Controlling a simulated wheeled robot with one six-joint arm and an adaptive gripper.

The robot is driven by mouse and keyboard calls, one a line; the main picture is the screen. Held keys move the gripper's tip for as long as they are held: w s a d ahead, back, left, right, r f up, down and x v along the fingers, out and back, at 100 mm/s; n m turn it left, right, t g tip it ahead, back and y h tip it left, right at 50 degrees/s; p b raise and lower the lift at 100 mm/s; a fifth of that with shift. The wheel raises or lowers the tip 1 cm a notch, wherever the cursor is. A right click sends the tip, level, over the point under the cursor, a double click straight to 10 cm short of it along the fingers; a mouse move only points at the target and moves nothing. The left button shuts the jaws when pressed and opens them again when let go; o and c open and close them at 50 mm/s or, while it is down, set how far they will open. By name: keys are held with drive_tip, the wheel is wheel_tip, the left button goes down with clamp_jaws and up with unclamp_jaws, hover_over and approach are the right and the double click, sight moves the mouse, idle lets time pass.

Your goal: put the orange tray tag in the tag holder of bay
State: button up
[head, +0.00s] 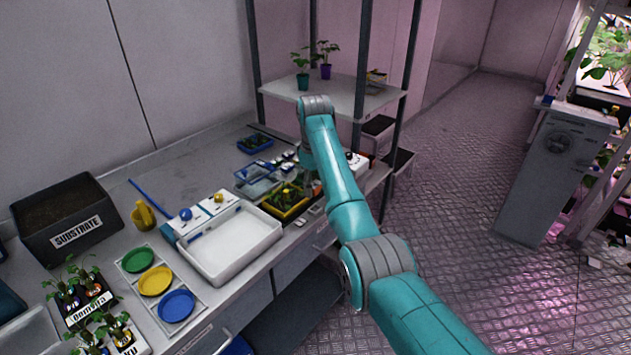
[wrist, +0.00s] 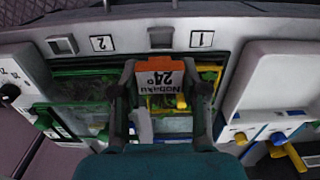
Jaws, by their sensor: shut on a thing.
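In the wrist view, my gripper (wrist: 160,76) is shut on an orange and white tag (wrist: 160,79) printed "Nobaku 24°". The tag lies between the two dark fingers, above the bays. Two square grey holders are set in the white front strip: one (wrist: 161,37) in the middle beside label "1" (wrist: 202,39), and one (wrist: 62,45) at the left beside label "2" (wrist: 102,43). The tag is close to the middle holder but appears apart from it. In the head view my arm hides most of the gripper and the tag.
A green-edged tray (wrist: 84,92) and a yellow-edged tray (head: 284,201) with plants lie by the bays. A shelf (head: 345,97) with potted plants stands behind.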

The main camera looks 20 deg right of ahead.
sight(314, 212)
drive_tip(key=shift+f, duration=3.3)
drive_tip(key=o, duration=0.9)
